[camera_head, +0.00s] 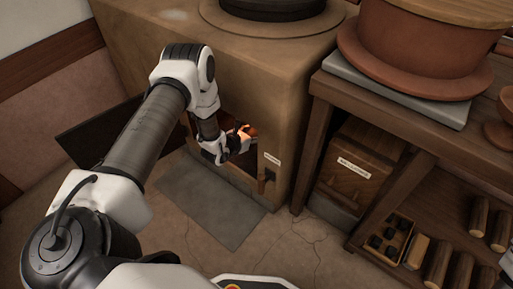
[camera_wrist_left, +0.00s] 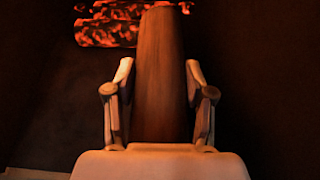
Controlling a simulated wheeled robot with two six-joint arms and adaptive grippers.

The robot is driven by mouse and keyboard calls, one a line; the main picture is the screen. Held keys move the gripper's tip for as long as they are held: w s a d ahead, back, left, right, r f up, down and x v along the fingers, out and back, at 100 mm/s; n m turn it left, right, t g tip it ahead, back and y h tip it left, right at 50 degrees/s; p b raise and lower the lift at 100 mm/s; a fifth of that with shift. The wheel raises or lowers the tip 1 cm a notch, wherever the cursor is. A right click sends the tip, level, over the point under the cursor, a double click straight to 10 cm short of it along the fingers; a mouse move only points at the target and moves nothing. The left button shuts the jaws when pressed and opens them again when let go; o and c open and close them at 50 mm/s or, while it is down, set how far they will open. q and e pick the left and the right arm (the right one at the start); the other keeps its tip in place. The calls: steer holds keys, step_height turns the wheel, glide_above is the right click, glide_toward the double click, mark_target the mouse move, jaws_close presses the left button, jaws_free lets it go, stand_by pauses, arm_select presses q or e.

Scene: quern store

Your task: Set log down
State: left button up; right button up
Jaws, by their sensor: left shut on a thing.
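My left gripper (camera_head: 238,143) reaches into the dark firebox opening in the front of the clay stove (camera_head: 255,75). In the left wrist view, the gripper (camera_wrist_left: 160,108) is shut on a brown log (camera_wrist_left: 160,70), which points straight ahead between the fingers. Glowing orange embers or burning logs (camera_wrist_left: 105,25) lie beyond, near the log's far end; I cannot tell whether it touches them. In the head view the arm and gripper hide most of the opening, and an orange glow (camera_head: 249,130) shows beside the fingers. My right gripper is not in view.
A dark open stove door (camera_head: 100,135) stands left of the opening. A grey slab (camera_head: 210,197) lies on the floor in front. A wooden shelf unit (camera_head: 400,130) stands right, with a wooden box (camera_head: 355,170), a small tray of dark lumps (camera_head: 388,237) and several logs (camera_head: 462,270).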

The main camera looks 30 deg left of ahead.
arm_select(q)
steer(key=shift+w+f+b, duration=0.25)
steer(key=shift+f+b, duration=0.3)
steer(key=shift+f, duration=0.55)
steer(key=f+b, duration=0.4)
steer(key=f, duration=0.1)
steer(key=shift+w+f, duration=0.2)
steer(key=shift+r, duration=0.3)
steer(key=shift+f, duration=0.2)
steer(key=o, duration=1.4)
